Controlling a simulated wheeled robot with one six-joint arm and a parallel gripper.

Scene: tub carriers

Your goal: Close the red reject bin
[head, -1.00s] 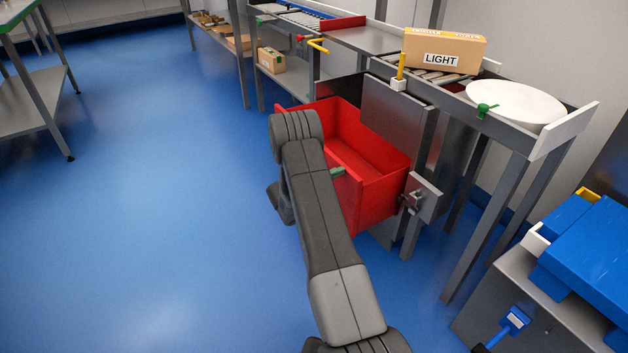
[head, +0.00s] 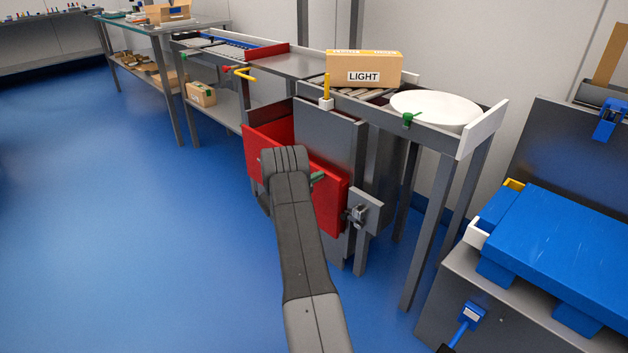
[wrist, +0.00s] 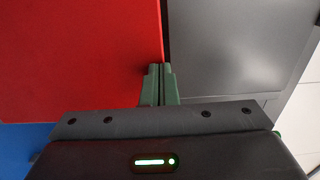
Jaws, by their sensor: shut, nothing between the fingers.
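My arm covers the middle of the front, so I cannot tell whether a small gap is left. My gripper shows partly in the head view as a green fingertip (head: 317,178) by the red front. In the wrist view my gripper (wrist: 160,72) is shut and empty, its tips at the border between the red bin (wrist: 80,60) and a grey surface (wrist: 235,45). Contact is unclear.
A grey latch bracket (head: 365,212) sits at the bin's right edge. Above are a box marked LIGHT (head: 364,70) and a white round plate (head: 435,107). A blue tub (head: 570,250) stands on a grey unit at right. Blue floor at left is clear.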

